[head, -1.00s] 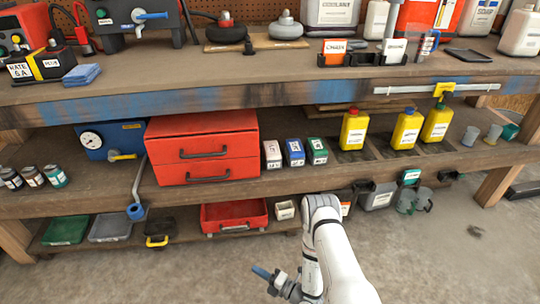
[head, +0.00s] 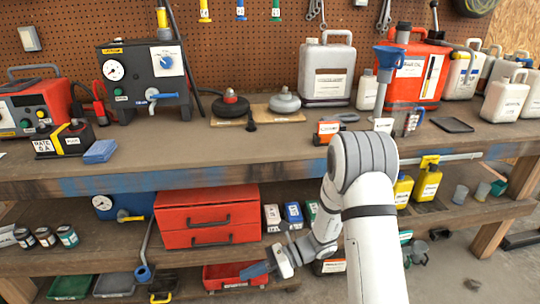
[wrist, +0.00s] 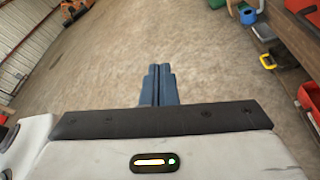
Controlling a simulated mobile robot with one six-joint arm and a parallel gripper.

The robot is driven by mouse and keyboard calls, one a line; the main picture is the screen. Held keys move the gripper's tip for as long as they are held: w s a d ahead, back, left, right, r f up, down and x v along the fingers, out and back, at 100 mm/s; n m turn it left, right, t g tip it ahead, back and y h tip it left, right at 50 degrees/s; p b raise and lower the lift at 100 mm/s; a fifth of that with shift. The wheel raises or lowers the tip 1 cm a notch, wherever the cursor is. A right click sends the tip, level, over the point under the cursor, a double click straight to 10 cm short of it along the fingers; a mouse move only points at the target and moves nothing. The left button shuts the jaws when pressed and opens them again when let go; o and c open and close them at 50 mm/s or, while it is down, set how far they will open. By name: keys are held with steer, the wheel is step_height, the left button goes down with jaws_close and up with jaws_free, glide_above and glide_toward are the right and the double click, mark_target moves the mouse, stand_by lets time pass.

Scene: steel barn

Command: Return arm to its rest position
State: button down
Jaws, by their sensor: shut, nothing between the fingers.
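My gripper (head: 258,270) shows low in the head view, in front of the lower shelf and the red tray, with its blue fingers pointing left. In the wrist view its two blue fingers (wrist: 157,84) lie side by side, shut, with nothing between them and bare concrete floor beyond. My white arm is folded, with its elbow raised in front of the bench edge, and it hides part of the middle shelf.
The workbench (head: 290,155) carries a black gauge box (head: 145,78), a white jug (head: 327,70) and a red can (head: 418,75). A red drawer box (head: 207,215) stands on the shelf below. A red tray (head: 233,277) is close behind my gripper.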

steer(key=s+d+r+n+t+h+p, duration=0.2)
steer(key=s+d+r+n+h+p, duration=0.2)
steer(key=r, duration=0.8)
steer(key=s+d+r+n+t+h+p, duration=0.2)
steer(key=s+d+r+n+h+p, duration=0.3)
steer(key=r, duration=0.7)
steer(key=s+d+r+n+t+h+p, duration=0.3)
steer(key=s+d+r+n+h+p, duration=0.2)
steer(key=d+r+n+p, duration=0.3)
steer(key=d+r+n, duration=0.2)
steer(key=d+r, duration=0.1)
steer(key=r, duration=0.1)
steer(key=shift+n+h, duration=0.3)
steer(key=shift+n, duration=0.1)
